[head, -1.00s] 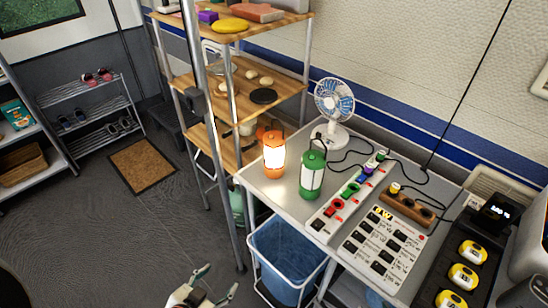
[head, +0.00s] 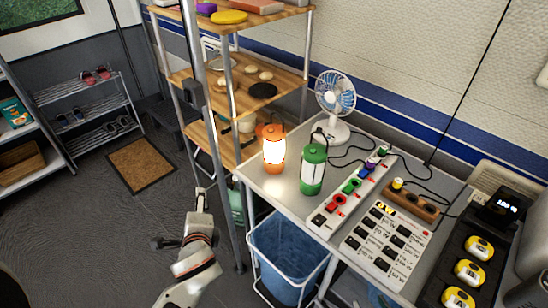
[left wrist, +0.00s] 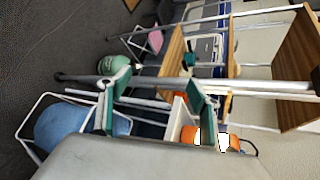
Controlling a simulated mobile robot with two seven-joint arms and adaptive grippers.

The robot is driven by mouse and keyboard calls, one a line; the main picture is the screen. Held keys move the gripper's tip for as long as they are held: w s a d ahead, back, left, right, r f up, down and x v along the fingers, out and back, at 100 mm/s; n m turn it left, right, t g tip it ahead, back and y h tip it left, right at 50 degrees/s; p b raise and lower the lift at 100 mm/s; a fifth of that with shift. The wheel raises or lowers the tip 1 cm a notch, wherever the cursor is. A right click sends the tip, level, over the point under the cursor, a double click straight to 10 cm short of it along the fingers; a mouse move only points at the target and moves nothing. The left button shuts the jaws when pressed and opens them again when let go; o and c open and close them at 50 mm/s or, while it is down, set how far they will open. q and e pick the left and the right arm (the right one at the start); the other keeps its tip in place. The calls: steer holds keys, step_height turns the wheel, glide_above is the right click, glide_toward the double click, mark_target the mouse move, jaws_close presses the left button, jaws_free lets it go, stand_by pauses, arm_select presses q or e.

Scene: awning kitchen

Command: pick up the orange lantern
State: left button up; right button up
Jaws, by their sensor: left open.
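My left gripper (left wrist: 152,103), with green finger pads, is open and empty, with the orange lantern near one finger's lower end.
A metal post (head: 230,200) of the wooden shelf (head: 210,145) stands left of the lantern. A blue bin (head: 287,255) is below the table's front. A white fan (head: 335,100) and power strips (head: 345,200) with cords crowd the table to the right.

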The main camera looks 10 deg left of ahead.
mark_target(274, 145)
arm_select(q)
steer(key=w+d+r+m+t+h, duration=0.1)
steer(key=w+d+r+m+t, duration=0.1)
steer(key=w+d+m, duration=0.3)
steer(key=w+d+r+m+t+h, duration=0.1)
steer(key=w+d+r+m+t, duration=0.1)
steer(key=w+d+m, duration=0.3)
steer(key=w+d+r+m+t+h, duration=0.2)
steer(key=w+d+m, duration=0.3)
steer(key=d+m, duration=0.2)
steer(key=shift+w+d+r+m+t, duration=0.15)
steer(key=shift+d+r+m+t, duration=0.2)
steer(key=shift+d, duration=0.4)
steer(key=w, duration=0.5)
steer(key=w+a, duration=0.1)
steer(key=w, duration=0.1)
steer(key=shift+w+r, duration=0.15)
steer(key=shift+w, duration=0.1)
steer(key=shift+r, duration=0.1)
steer(key=c, duration=1.6)
